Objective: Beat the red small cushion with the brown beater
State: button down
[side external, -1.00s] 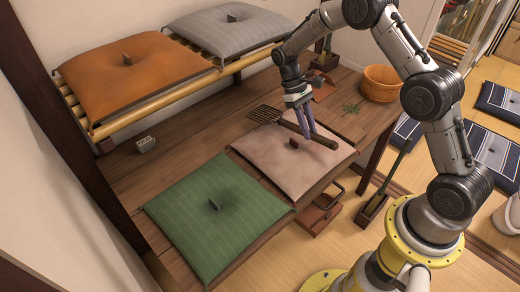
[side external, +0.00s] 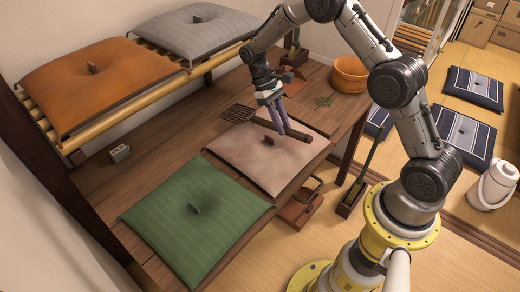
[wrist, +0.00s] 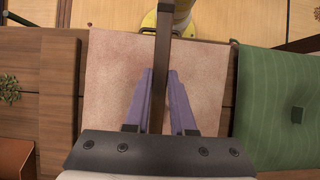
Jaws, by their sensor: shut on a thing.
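A brown beater (side external: 299,133) with a slatted or woven head (side external: 237,113) is held in my gripper (side external: 279,127). Its handle (wrist: 163,50) also shows between the purple fingers in the wrist view. The fingers are shut on the handle. The beater lies over a pale pinkish-red cushion (side external: 285,168) on the wooden table; I cannot tell whether it touches the cushion. The cushion has a brown tuft in its middle and shows under the fingers in the wrist view (wrist: 110,75). The beater's head is hidden in the wrist view.
A green striped cushion (side external: 175,215) lies beside the pinkish one. Orange (side external: 75,100) and grey (side external: 205,40) cushions lie on a raised bamboo rack (side external: 135,99). A wooden bucket (side external: 350,77), a small grey box (side external: 120,153) and a dark upright holder (side external: 348,202) stand around.

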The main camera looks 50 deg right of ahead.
jog(key=shift+r, duration=0.1)
jog(key=s+d+r+n+t+h, duration=0.1)
jog(key=s+d+r+n+h, duration=0.2)
jog(key=r+n, duration=0.3)
jog(key=s+d+r+n+t+h, duration=0.2)
jog(key=s+r+n+h, duration=0.3)
jog(key=n, duration=0.3)
jog(key=shift+s+d+r, duration=0.25)
jog(key=shift+d+r, duration=0.1)
jog(key=shift+d, duration=0.3)
notch_tip(320, 180, down, 8)
notch_tip(320, 180, up, 8)
jog(key=shift+r, duration=0.15)
jog(key=shift+w, duration=0.2)
